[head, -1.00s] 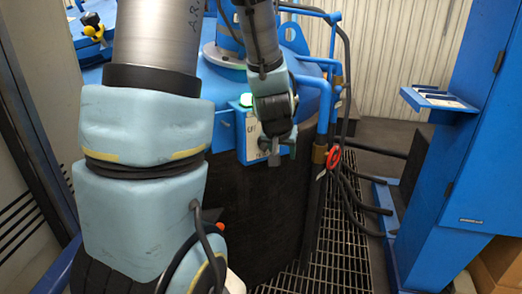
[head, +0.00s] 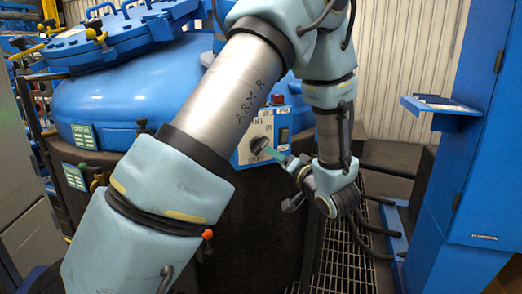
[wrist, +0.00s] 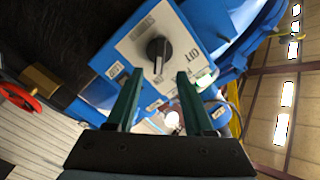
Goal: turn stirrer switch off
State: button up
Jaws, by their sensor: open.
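A red button (head: 278,99) and a black rocker (head: 284,135) are beside the plate. A blue cabinet (head: 480,150) with a small shelf stands at the right.

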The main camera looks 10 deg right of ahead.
aim_at(262, 147)
jog(key=x, duration=0.8)
jog(key=shift+w+p, duration=0.1)
jog(key=shift+p, duration=0.2)
grip_shut()
